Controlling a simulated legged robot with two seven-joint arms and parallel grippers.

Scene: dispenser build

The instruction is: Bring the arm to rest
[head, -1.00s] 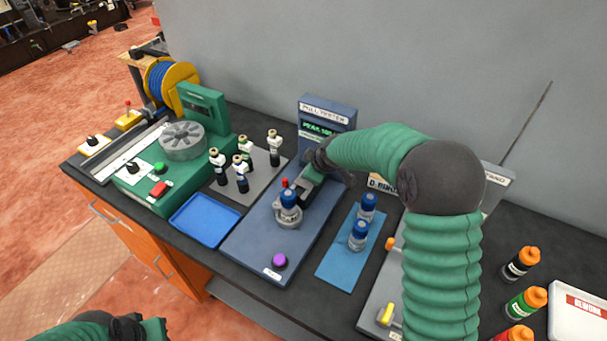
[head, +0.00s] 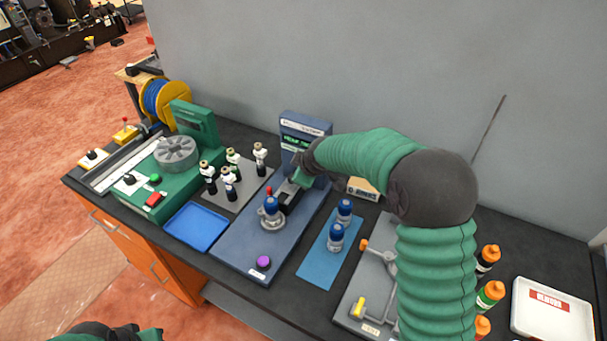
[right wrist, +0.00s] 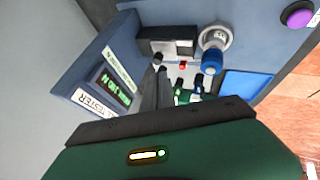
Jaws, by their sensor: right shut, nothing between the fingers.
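My right arm (head: 436,265) reaches in from the right and bends over to the blue-grey pull tester (head: 232,249). Its gripper (head: 296,186) is at the tester, in front of the display and beside the dark block of the slide. In the right wrist view my right fingers (right wrist: 160,72) are shut and empty, close to that dark block (right wrist: 165,44). A blue-capped part (head: 271,205) stands upright in the tester's round holder, apart from the fingers; it also shows in the right wrist view (right wrist: 211,62). Of my left arm (head: 108,332) only a sliver shows at the bottom; its fingers are out of frame.
Several black bottles with pale tops (head: 230,175) stand left of the tester, near an empty blue tray (head: 196,227). Two blue-capped parts (head: 336,232) stand on a blue mat (head: 323,268). Orange-capped bottles (head: 489,295) and a white tray (head: 552,325) are at right.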

